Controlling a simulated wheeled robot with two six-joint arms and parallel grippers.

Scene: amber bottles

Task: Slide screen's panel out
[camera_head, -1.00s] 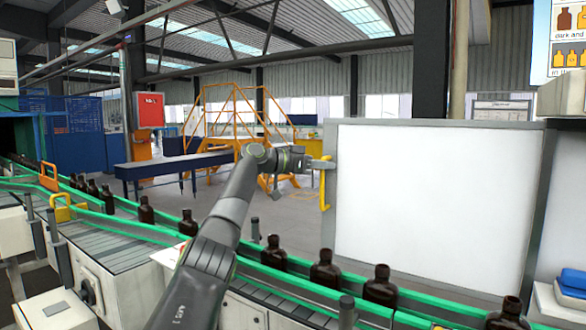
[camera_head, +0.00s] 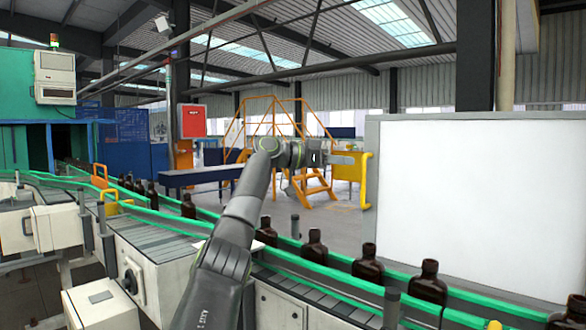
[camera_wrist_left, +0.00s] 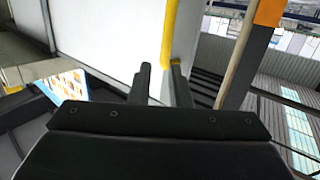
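The screen's panel (camera_head: 470,200) is a large white upright sheet in a grey frame at the right of the head view. A yellow vertical handle (camera_head: 366,181) is on its left edge. The panel (camera_wrist_left: 110,35) and the handle (camera_wrist_left: 168,40) also show in the left wrist view. My left gripper (camera_head: 350,160) is level with the handle's upper part, just left of it, with a small gap. In the left wrist view its two dark fingers (camera_wrist_left: 161,82) are apart, with nothing between them; the handle lies beyond the tips. My right gripper is out of view.
A conveyor with green rails (camera_head: 300,265) carries several brown bottles (camera_head: 368,265) in front of the panel. Yellow stairs (camera_head: 285,140) and a blue bench (camera_head: 200,177) stand behind. The floor between conveyor and stairs is open.

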